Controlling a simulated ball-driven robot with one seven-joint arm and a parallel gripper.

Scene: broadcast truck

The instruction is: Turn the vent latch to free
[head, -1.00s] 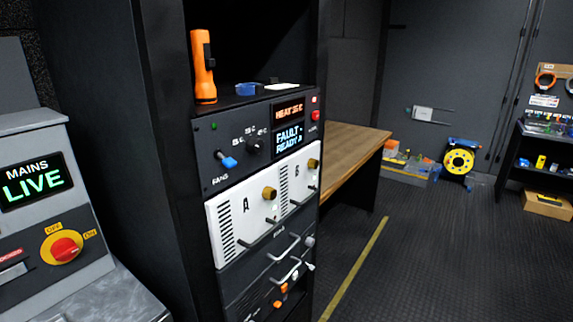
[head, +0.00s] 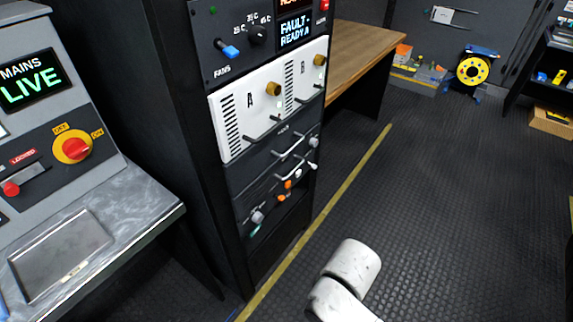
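No part is clearly labelled as the vent latch, so I cannot tell which one it is. The rack's lower dark panels (head: 245,178) carry handles and small fittings: a grey knob (head: 257,217), an orange knob (head: 282,198) and a white-tipped fitting (head: 313,167). They are too small to read their settings. Above them are the white units A and B (head: 238,130), each with a brass-coloured knob (head: 273,89). A white rounded link of my arm (head: 350,265) shows at the bottom, apart from the rack. My gripper is not in view.
A console (head: 30,130) at left reads MAINS LIVE, with a red-and-yellow rotary switch (head: 72,147) and a grey ledge (head: 140,200). A wooden bench (head: 365,48) stands behind the rack. The dark floor (head: 450,190) at right is clear, crossed by a yellow line (head: 345,190).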

